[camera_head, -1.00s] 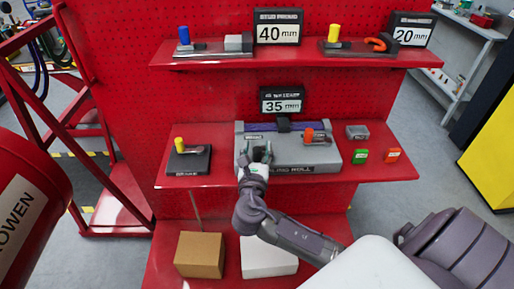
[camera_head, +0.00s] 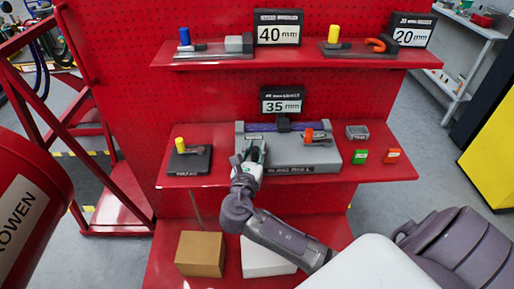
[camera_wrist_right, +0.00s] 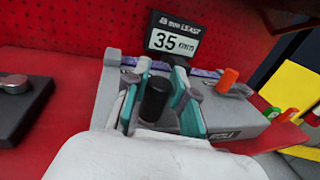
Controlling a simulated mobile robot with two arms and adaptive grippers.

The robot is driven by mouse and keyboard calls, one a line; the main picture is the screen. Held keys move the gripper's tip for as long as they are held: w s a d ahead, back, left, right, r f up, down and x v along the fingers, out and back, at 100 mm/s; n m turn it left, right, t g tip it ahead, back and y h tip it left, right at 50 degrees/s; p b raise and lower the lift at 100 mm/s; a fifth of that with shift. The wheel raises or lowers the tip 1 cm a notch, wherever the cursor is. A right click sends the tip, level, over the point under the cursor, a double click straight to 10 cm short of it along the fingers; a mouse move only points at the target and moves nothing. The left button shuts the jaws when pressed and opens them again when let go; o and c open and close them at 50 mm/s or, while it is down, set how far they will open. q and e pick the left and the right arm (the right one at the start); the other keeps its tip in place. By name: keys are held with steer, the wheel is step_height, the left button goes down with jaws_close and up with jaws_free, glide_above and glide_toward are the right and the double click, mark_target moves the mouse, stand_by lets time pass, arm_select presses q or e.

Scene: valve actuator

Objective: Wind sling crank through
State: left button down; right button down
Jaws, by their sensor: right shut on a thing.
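The grey sling roll unit (camera_head: 310,155) lies on the middle red shelf, with purple sling webbing (camera_head: 262,127) across its back. My right gripper (camera_head: 249,154) is over the unit's left front part. In the right wrist view its fingers (camera_wrist_right: 160,80) stand either side of a black cylindrical crank knob (camera_wrist_right: 155,98) and are shut on it. The crank arm below the knob is hidden by the gripper. An orange-topped handle (camera_head: 309,134) stands on the right of the unit and also shows in the wrist view (camera_wrist_right: 229,78). My left gripper is out of view.
A "35 mm" sign (camera_head: 283,102) stands behind the unit. A dark plate with a yellow knob (camera_head: 180,144) is at left. A grey block (camera_head: 357,132), green piece (camera_head: 361,156) and orange piece (camera_head: 391,156) are at right. The upper shelf (camera_head: 300,62) overhangs behind.

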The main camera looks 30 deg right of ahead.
steer(key=shift+w+a+m+g+h, duration=0.25)
steer(key=shift+w+m+g+h, duration=0.15)
steer(key=shift+m+g+h, duration=0.5)
steer(key=shift+w+a+m+g+h, duration=0.1)
steer(key=shift+w+m+g+h, duration=0.2)
steer(key=shift+g, duration=0.3)
steer(key=shift+w+m+g+h, duration=0.1)
steer(key=shift+m+g+h, duration=0.1)
steer(key=shift+m+g, duration=0.3)
steer(key=m+g, duration=0.1)
steer(key=w+m+g+h, duration=0.1)
steer(key=g, duration=0.1)
steer(key=shift+f+g+h, duration=0.1)
steer(key=shift+g+h, duration=0.2)
steer(key=shift+w+m+g+h+b, duration=0.2)
steer(key=shift+m+g+b, duration=0.3)
steer(key=shift+g, duration=0.3)
steer(key=shift+w+m+g+h+b, duration=0.15)
steer(key=shift+m+g+b, duration=0.1)
steer(key=shift+m+g, duration=0.45)
steer(key=shift+g, duration=0.4)
steer(key=c, duration=0.9)
jaws_free()
steer(key=shift+c, duration=0.2)
steer(key=a, duration=0.7)
steer(key=shift+s+a, duration=0.2)
